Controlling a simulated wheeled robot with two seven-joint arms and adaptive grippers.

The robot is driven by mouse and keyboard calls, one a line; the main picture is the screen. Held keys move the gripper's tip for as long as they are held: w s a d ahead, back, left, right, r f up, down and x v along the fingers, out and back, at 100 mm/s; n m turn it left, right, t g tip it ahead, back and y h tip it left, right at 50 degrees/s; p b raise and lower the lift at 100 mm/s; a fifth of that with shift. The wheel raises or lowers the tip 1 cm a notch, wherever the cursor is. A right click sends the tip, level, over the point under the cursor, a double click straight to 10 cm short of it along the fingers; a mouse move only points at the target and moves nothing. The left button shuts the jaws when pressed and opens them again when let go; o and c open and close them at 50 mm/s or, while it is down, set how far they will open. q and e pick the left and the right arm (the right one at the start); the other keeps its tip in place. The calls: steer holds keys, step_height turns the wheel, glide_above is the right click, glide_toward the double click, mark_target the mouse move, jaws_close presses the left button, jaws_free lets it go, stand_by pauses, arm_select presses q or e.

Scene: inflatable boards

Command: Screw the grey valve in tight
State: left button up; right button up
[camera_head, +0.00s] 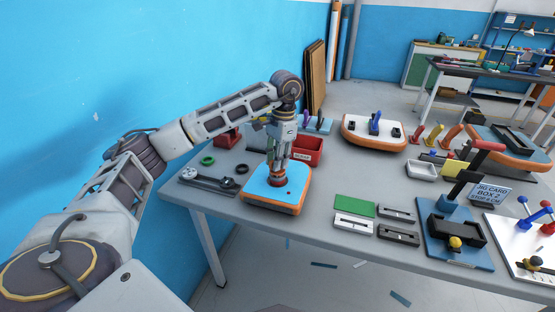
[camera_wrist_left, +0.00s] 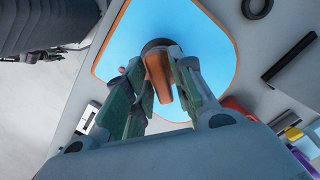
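My left gripper (camera_head: 278,170) points down over a small board with a blue top and orange rim (camera_head: 292,205) near the table's left end. In the left wrist view its two fingers (camera_wrist_left: 160,85) are on either side of an orange-brown upright piece (camera_wrist_left: 158,75) and appear to touch it. This piece stands on a dark grey round part (camera_wrist_left: 152,45) on the blue top, which looks like the grey valve; the fingers hide much of it. I cannot tell how deep it sits. A small red knob (camera_wrist_left: 122,70) is beside it. My right gripper is not in view.
A green ring (camera_head: 208,160), a dark ring (camera_head: 242,168) and grey tools (camera_head: 205,180) lie left of the board. A red bin (camera_head: 308,151) stands behind it. Green (camera_head: 354,206) and white plates lie to the right, then a blue clamp fixture (camera_head: 455,230).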

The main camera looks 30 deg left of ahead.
arm_select(q)
steer(key=shift+o, duration=0.8)
steer(key=shift+r+p, duration=1.8)
steer(key=shift+r, duration=0.7)
steer(key=shift+n+p, duration=0.35)
steer(key=shift+n, duration=1.35)
steer(key=shift+n+h, duration=0.3)
